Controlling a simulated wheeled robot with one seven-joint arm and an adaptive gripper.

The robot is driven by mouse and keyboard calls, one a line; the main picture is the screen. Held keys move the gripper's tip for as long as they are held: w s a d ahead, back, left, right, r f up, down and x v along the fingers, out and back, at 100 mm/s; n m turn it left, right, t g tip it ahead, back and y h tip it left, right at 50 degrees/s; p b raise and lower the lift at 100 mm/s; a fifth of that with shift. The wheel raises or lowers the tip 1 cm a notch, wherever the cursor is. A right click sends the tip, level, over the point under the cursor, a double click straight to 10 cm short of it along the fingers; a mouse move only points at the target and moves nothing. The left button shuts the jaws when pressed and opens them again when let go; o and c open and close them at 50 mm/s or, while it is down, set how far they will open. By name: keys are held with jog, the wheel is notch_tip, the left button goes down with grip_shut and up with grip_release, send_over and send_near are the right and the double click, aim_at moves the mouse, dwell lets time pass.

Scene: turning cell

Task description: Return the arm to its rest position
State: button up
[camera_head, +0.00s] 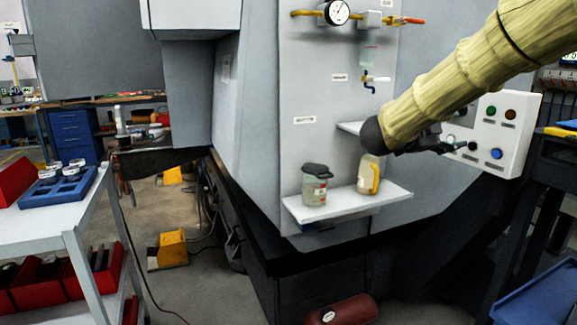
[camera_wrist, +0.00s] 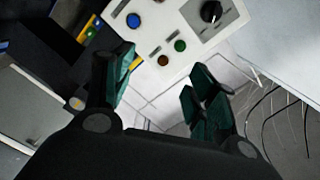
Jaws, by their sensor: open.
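My arm, in a pale yellow-green cover, reaches in from the upper right of the head view. My gripper (camera_head: 425,142) is in front of the grey machine wall, just left of the white control panel (camera_head: 497,133). In the wrist view my gripper (camera_wrist: 165,85) is open, its two green-padded fingers apart with nothing between them. The control panel (camera_wrist: 205,20) shows beyond the fingertips, with a black knob and several coloured buttons. In the head view the fingers are partly hidden by the arm's dark wrist.
A gauge (camera_head: 336,12) and valves are above. A white cart (camera_head: 75,217) stands left; a blue bin (camera_head: 540,295) is low right.

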jog(key=w+a+f+n+t+y, duration=0.1)
jog(key=a+f+n+t+y, duration=0.3)
jog(key=f, duration=1.1)
jog(key=w+a+f+n+y, duration=0.1)
jog(key=f+n, duration=0.6)
jog(key=f, duration=0.8)
jog(key=s+a+f+n+y, duration=0.2)
jog(key=s+f, duration=0.2)
jog(key=f, duration=0.4)
jog(key=s+a+f+n+g+y, duration=0.1)
jog(key=s+a+f+n+y, duration=0.2)
jog(key=f, duration=0.5)
jog(key=s+a+f+n+y, duration=0.1)
jog(key=s+f+n, duration=0.1)
jog(key=s+f, duration=0.5)
jog(key=s+a+f+n+g+y, duration=0.3)
jog(key=s+f+n+g, duration=0.15)
jog(key=s+f, duration=1.2)
jog(key=s+a+f+n+g+y, duration=0.1)
jog(key=s+f+g, duration=0.1)
jog(key=s, duration=0.8)
jog(key=s+a+f+n+g+y, duration=0.1)
jog(key=s+a+f+g, duration=0.15)
jog(key=s, duration=0.75)
notch_tip(320, 180, up, 16)
jog(key=s+p, duration=0.1)
jog(key=p, duration=1.5)
jog(key=shift+s+d+r+g, duration=0.15)
jog(key=shift+d+g, duration=0.15)
jog(key=shift+g, duration=0.1)
